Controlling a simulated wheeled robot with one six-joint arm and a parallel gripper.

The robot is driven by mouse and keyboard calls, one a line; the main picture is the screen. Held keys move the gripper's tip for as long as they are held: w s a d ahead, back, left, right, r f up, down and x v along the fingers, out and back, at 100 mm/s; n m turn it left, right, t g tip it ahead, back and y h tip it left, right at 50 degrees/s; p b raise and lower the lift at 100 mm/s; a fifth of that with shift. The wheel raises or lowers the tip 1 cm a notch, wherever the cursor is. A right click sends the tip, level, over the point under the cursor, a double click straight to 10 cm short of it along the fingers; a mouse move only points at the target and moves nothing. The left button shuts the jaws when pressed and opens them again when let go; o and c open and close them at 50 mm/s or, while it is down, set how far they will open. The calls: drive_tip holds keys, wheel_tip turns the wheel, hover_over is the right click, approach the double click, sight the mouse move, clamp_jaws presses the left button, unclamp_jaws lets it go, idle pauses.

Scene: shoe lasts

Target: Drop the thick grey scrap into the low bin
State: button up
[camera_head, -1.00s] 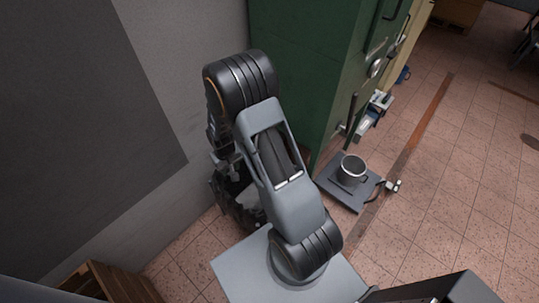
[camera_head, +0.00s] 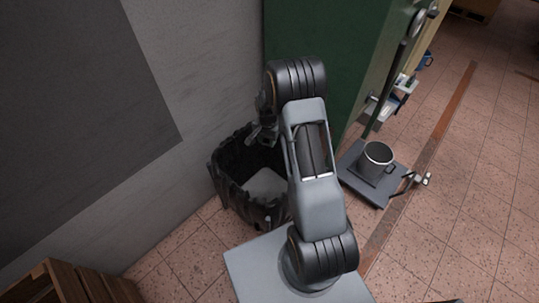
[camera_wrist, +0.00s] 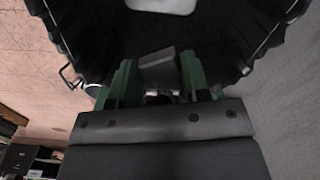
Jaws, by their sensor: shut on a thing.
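My gripper (camera_wrist: 157,80) has green fingers and is shut on a grey piece, the thick grey scrap (camera_wrist: 155,62), which shows between the fingertips in the wrist view. The low bin (camera_head: 228,182) is black with a ragged rim and stands on the floor against the wall. My gripper also shows small and dark in the head view (camera_head: 262,136), over the bin's far part. In the wrist view the bin's dark inside (camera_wrist: 90,35) surrounds the fingertips. The scrap cannot be made out in the head view.
A pale piece (camera_head: 266,185) lies inside the bin. A green cabinet (camera_head: 335,60) stands behind it. A platform (camera_head: 352,182) with a metal pot (camera_head: 376,160) is on the right. A wooden crate (camera_head: 70,285) is at lower left. Open tiled floor lies to the right.

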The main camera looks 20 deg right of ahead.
wheel_tip(320, 180, down, 10)
drive_tip(key=d+m+b, duration=0.1)
drive_tip(key=b, duration=0.5)
drive_tip(key=shift+w+d+r+m, duration=0.15)
drive_tip(key=shift+w+d+m, duration=0.15)
drive_tip(key=shift+w, duration=0.15)
drive_tip(key=o, duration=1)
wheel_tip(320, 180, up, 14)
drive_tip(key=shift+f+p, duration=0.1)
drive_tip(key=shift+p, duration=0.8)
